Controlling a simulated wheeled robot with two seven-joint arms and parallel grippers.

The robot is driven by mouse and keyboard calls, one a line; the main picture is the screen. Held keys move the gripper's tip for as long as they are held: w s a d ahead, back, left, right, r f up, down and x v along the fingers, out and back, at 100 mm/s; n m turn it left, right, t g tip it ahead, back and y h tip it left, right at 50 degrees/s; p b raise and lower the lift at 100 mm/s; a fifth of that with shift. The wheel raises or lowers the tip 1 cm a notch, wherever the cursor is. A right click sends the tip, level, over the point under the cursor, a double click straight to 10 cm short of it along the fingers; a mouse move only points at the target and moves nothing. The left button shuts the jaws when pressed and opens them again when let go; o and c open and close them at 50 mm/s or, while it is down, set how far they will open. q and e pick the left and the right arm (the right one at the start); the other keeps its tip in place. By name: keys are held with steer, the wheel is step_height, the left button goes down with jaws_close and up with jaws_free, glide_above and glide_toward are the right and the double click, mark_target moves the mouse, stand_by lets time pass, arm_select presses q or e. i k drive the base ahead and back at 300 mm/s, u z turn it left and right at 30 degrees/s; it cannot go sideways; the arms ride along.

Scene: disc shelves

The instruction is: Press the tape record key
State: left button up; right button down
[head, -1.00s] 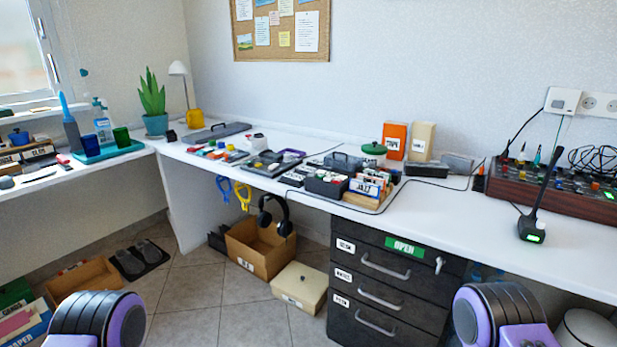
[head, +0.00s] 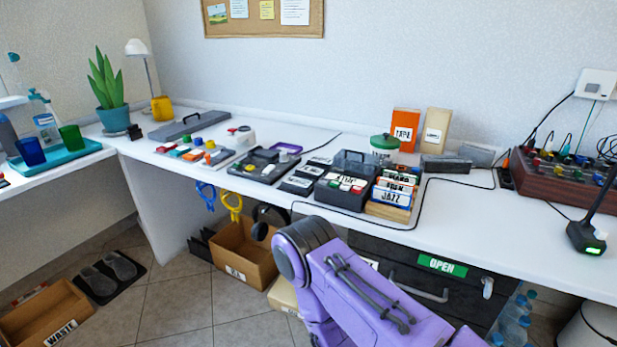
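A dark box-shaped device with a handle, which looks like the tape recorder (head: 342,195), stands on the white desk in the head view. A row of small keys (head: 346,183), with white, red and green among them, runs along its front. Which key is the record key is too small to tell. Another low dark device (head: 264,167) lies to its left. A purple link of my arm rises in front of the desk, below the recorder and apart from it in the picture. Neither of my grippers shows.
A wooden rack of cards marked JAZZ (head: 390,212) stands right beside the recorder. A black cable (head: 425,195) loops around on the desk (head: 490,235). Orange and tan boxes (head: 404,129) stand behind. A mixer (head: 560,178) and microphone (head: 588,232) are at the right. Drawers (head: 400,265) sit below.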

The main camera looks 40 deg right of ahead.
mark_target(356, 189)
steer(key=z, duration=0.2)
steer(key=i, duration=0.75)
steer(key=z, duration=1.1)
steer(key=i, duration=0.4)
steer(key=z, duration=0.4)
